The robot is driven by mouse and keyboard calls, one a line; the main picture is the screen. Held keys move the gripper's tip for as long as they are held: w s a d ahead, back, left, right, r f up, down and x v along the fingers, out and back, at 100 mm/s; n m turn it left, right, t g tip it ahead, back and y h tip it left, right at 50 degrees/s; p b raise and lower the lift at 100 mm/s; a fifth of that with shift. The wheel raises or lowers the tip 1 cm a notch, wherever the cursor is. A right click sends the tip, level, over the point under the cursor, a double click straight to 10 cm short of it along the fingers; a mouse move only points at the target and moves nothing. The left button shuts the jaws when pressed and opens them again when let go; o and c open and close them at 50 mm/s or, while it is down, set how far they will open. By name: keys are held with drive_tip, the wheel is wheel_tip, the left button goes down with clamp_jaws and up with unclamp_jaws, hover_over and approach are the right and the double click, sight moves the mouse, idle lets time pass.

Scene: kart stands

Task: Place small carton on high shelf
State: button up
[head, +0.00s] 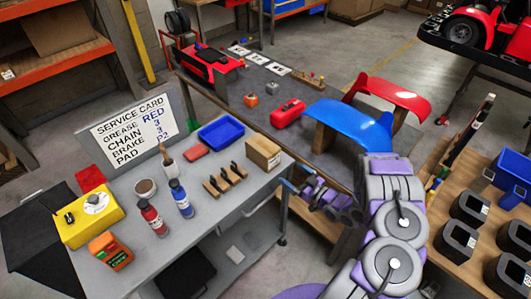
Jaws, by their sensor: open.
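A small brown carton (263,152) stands on the right end of the grey cart top (205,235). My gripper (291,187) is open, at the right edge of the cart, just in front of and to the right of the carton. A gap shows between them in the picture, and the jaws look empty. Orange shelving (62,58) stands at the upper left, with a large cardboard box on one level. I cannot tell whether this is the high shelf.
A blue tray (222,133), a rack with black-tipped items (225,179), bottles and a yellow box (90,215) share the cart. A service card stands at its back. The workbench behind holds blue and red fenders (350,122). A right-hand table carries black bins.

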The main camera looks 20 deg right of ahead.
sight(276, 161)
drive_tip(key=w+a, duration=0.2)
drive_tip(key=w, duration=0.1)
drive_tip(key=w+a, duration=0.1)
drive_tip(key=w, duration=0.1)
drive_tip(key=shift+w+a+r, duration=0.1)
drive_tip(key=shift+a+r, duration=0.1)
drive_tip(key=shift+a, duration=0.1)
drive_tip(key=w, duration=0.3)
drive_tip(key=shift+a+f, duration=0.1)
drive_tip(key=shift+w+d, duration=0.3)
drive_tip(key=shift+w, duration=0.05)
drive_tip(key=w+a, duration=0.1)
drive_tip(key=w, duration=0.1)
drive_tip(key=w+a+b, duration=0.1)
drive_tip(key=w, duration=0.1)
drive_tip(key=shift+a+r, duration=0.2)
drive_tip(key=shift+a, duration=0.15)
drive_tip(key=shift+w+a, duration=0.2)
drive_tip(key=shift+w, duration=0.15)
drive_tip(key=shift+d, duration=0.35)
drive_tip(key=shift+c, duration=0.2)
drive_tip(key=shift+d, duration=0.25)
drive_tip(key=c, duration=0.3)
drive_tip(key=shift+a, duration=0.45)
drive_tip(key=c, duration=0.6)
drive_tip(key=shift+d, duration=0.2)
drive_tip(key=c, duration=0.4)
drive_tip(key=shift+d, duration=0.1)
drive_tip(key=shift+c, duration=0.2)
drive_tip(key=shift+r, duration=0.15)
